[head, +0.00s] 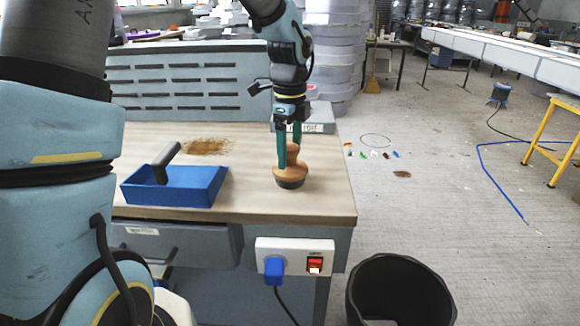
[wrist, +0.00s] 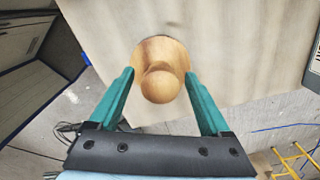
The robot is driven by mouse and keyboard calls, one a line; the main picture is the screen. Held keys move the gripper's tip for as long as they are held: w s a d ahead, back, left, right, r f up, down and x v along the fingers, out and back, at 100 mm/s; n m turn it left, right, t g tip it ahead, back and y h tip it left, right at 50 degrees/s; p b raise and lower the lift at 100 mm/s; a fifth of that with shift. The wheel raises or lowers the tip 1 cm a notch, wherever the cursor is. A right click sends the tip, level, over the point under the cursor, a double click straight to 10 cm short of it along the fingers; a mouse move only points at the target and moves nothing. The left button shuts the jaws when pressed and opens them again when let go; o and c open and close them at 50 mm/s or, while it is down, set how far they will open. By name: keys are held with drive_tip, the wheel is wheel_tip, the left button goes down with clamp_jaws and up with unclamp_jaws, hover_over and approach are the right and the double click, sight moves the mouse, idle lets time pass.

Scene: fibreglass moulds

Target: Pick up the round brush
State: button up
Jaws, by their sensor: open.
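The round brush (head: 291,170) stands upright on the workbench top near its right end, with a wooden knob and body above a dark bristle ring. My gripper (head: 288,155) points down at it, with green fingers on either side of the knob. In the wrist view, the knob of the brush (wrist: 161,84) lies between the fingertips of my gripper (wrist: 160,80). The fingers are open, with a gap showing on both sides of the knob.
A blue dustpan-like tray (head: 190,190) with a dark handle sits left on the workbench (head: 240,207). Brown dust (head: 206,146) lies behind it. A grey box (head: 318,118) stands behind the brush. A black bin (head: 400,285) stands on the floor at right. The bench's right edge is close.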

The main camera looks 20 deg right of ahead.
clamp_jaws()
idle(0.7)
idle(0.3)
